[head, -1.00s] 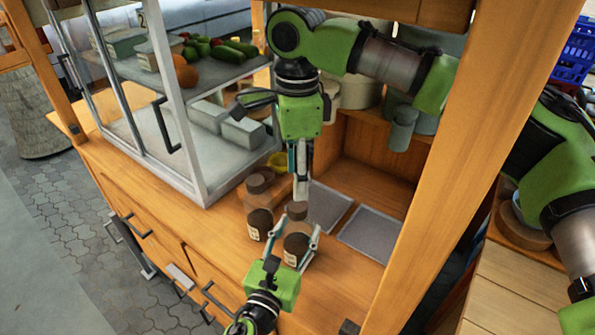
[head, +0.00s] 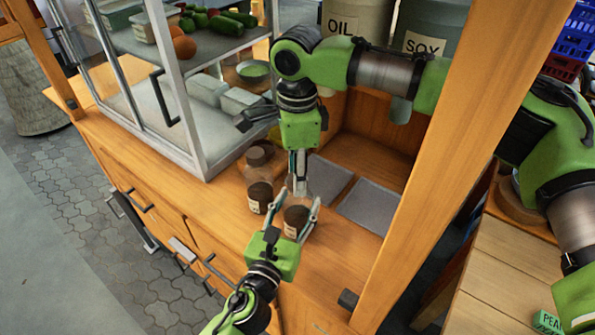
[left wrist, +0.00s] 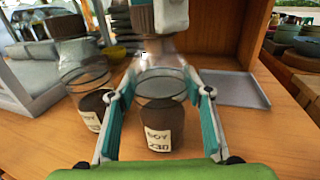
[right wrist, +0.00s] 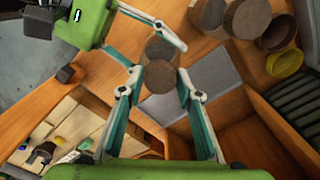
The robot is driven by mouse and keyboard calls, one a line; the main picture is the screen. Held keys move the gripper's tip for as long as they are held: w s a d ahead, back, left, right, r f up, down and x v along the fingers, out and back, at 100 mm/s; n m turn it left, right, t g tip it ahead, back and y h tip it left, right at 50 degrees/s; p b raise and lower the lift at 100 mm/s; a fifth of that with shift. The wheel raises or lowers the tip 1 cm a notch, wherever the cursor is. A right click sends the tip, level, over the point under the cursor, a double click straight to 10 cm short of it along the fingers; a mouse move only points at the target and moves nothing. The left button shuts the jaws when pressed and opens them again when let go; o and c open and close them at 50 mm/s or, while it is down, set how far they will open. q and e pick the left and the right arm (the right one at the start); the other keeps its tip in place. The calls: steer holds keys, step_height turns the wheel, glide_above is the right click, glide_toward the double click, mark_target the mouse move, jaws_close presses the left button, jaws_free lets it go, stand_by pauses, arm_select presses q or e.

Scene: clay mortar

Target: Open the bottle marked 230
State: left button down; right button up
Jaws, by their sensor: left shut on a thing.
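The bottle marked 230 (left wrist: 158,115) is clear with dark contents and stands upright on the counter. It also shows in the head view (head: 295,218). My left gripper (head: 290,212) is shut on its body from the front; its fingers flank the label in the left wrist view (left wrist: 162,105). My right gripper (head: 298,182) points down from above at the top of this bottle. In the right wrist view its fingertips (right wrist: 160,80) are apart, either side of the round brown lid (right wrist: 159,77). Small gaps seem to show there, and the lid is mostly hidden in the head view.
A second similar bottle (head: 259,190) stands close on the left. A glass display case (head: 180,120) stands farther left. Large OIL (head: 352,22) and SOY (head: 425,35) containers stand behind.

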steer(key=c, duration=0.4)
steer(key=n, duration=0.3)
steer(key=shift+n, duration=0.4)
steer(key=n, duration=0.3)
steer(key=shift+n, duration=0.4)
steer(key=n, duration=1.8)
steer(key=shift+r, duration=0.1)
steer(key=n, duration=2.8)
